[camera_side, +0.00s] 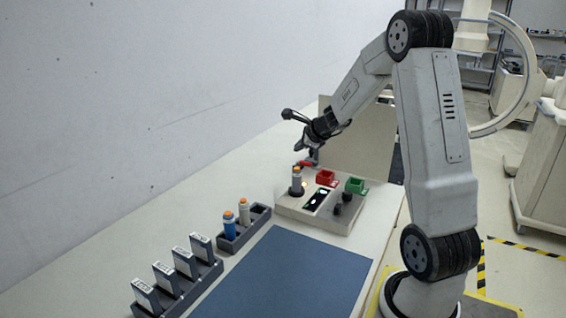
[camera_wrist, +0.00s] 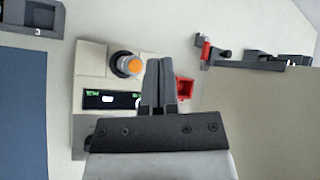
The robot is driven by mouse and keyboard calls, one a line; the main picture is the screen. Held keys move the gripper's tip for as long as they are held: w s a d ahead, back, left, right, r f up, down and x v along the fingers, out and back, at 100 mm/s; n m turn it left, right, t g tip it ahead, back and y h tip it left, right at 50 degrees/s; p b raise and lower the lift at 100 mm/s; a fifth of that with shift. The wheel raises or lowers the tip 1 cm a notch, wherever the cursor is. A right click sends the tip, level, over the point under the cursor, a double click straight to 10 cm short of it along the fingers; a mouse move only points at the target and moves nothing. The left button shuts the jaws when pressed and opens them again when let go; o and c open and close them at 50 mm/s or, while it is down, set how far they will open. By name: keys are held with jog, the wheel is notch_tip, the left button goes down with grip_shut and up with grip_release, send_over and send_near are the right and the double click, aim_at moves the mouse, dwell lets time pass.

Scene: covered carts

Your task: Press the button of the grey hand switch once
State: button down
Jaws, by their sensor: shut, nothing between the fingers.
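A grey hand switch (camera_side: 296,182) with an orange button on top stands upright in the left part of the control box. In the wrist view its orange button (camera_wrist: 132,65) faces up, just left of my fingertips. My gripper (camera_side: 309,158) is above the back of the control box, shut and empty; its closed fingers also show in the wrist view (camera_wrist: 160,65). It appears apart from the switch. Another pale switch (camera_side: 244,211) and a blue switch (camera_side: 229,227), both with orange tops, stand in a dark rack.
The control box (camera_side: 286,207) bears a small display (camera_wrist: 105,99), a red holder (camera_side: 325,177), a green holder (camera_side: 355,185) and dark knobs. A dark rack (camera_side: 216,269) holds several labelled cassettes at front left. A blue mat (camera_side: 290,275) lies bare. A beige panel (camera_side: 360,135) stands behind.

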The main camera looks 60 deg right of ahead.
aim_at(299, 169)
jog(key=shift+f, duration=2.05)
jog(key=shift+f, duration=0.9)
dwell(1.6)
jog(key=shift+r, duration=0.1)
dwell(0.4)
jog(key=shift+r, duration=0.75)
jog(key=shift+r, duration=0.15)
jog(key=shift+r, duration=2.4)
